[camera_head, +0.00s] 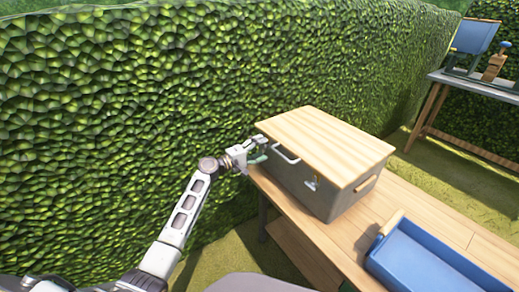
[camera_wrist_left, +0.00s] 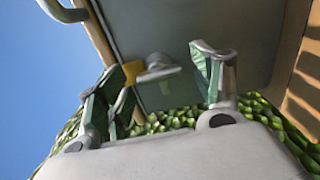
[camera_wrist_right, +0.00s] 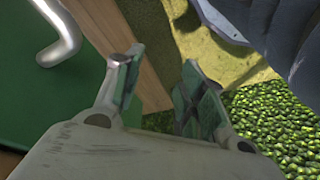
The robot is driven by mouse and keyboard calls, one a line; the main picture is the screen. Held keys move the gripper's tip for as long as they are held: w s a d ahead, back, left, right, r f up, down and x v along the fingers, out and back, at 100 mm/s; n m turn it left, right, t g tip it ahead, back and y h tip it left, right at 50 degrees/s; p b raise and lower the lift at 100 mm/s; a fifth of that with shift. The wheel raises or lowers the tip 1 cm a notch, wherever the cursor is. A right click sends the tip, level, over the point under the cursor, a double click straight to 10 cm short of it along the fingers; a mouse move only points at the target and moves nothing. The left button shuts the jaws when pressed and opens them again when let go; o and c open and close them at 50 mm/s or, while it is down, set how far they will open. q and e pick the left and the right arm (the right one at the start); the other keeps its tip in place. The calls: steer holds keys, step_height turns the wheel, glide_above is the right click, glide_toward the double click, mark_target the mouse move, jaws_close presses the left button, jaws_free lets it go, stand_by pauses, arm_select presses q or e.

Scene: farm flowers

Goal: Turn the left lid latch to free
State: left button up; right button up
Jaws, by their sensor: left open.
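A grey box (camera_head: 318,192) with a flat light-wood lid (camera_head: 325,145) stands on a wooden bench. A metal handle (camera_head: 287,157) is on its front, with one small latch (camera_head: 312,182) right of it. My left gripper (camera_head: 256,153) is at the box's front left corner and hides that corner in the head view. In the left wrist view its open fingers (camera_wrist_left: 158,72) stand on either side of the left latch (camera_wrist_left: 157,70), a silver knob beside a yellow piece at the lid edge. Contact cannot be told. My right gripper (camera_wrist_right: 160,78) is open and empty, seen only in its wrist view.
A blue tray (camera_head: 420,265) lies on the bench (camera_head: 440,215) right of the box. A tall hedge (camera_head: 130,120) runs behind. Another table (camera_head: 470,84) stands at far right. The right wrist view shows a green surface (camera_wrist_right: 40,105) with a silver handle (camera_wrist_right: 62,40) near the right gripper.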

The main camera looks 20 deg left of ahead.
arm_select(q)
steer(key=v, duration=1.2)
stand_by(0.4)
steer(key=shift+a, duration=0.1)
stand_by(0.5)
